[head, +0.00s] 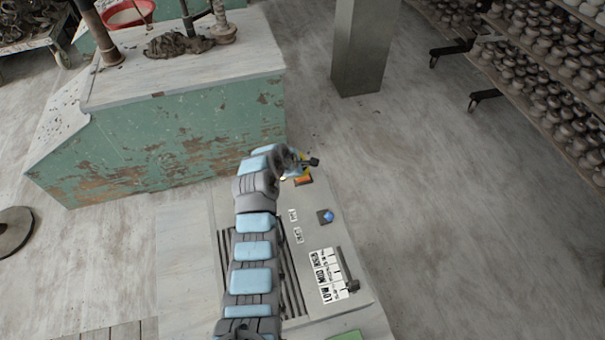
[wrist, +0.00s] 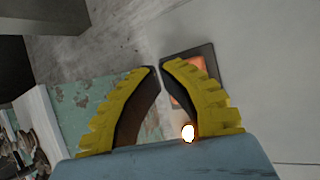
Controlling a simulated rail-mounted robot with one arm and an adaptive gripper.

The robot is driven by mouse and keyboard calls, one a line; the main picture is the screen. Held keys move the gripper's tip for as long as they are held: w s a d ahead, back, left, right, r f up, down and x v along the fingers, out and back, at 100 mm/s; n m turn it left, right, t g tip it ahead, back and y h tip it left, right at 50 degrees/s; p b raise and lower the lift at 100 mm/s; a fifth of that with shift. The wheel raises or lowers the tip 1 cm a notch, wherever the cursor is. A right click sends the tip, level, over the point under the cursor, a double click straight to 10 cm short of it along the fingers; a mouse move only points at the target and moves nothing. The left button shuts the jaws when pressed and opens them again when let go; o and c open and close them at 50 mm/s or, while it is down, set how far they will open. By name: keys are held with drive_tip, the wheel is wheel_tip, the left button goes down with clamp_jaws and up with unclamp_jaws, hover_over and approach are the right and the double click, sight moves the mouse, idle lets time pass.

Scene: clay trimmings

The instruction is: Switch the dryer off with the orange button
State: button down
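The dryer's grey top panel (head: 335,250) runs down the middle of the head view. The orange button (head: 303,180) sits in a dark square frame near its far end, partly covered by my gripper (head: 304,165). In the wrist view the orange button (wrist: 186,92) shows behind the right finger, which hides part of it. My gripper (wrist: 160,67) has yellow ribbed fingers with tips almost together and nothing between them. The tips are beside the button's frame; I cannot tell whether they touch the panel. A bright white spot with an orange edge (wrist: 188,132) glows near the right finger's base.
A blue button (head: 326,215) and a dark slider knob (head: 352,285) beside a LOW/MID scale (head: 327,275) are on the same panel. A worn green cabinet (head: 160,145) stands at left, a grey post (head: 362,45) behind. Racks of pots (head: 550,80) stand at right. Open floor lies between.

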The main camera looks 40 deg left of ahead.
drive_tip(key=shift+f, duration=0.4)
idle(0.7)
drive_tip(key=shift+r+p, duration=0.75)
drive_tip(key=shift+p, duration=0.25)
drive_tip(key=shift+r+p, duration=2.6)
drive_tip(key=shift+r, duration=0.45)
drive_tip(key=shift+f, duration=0.1)
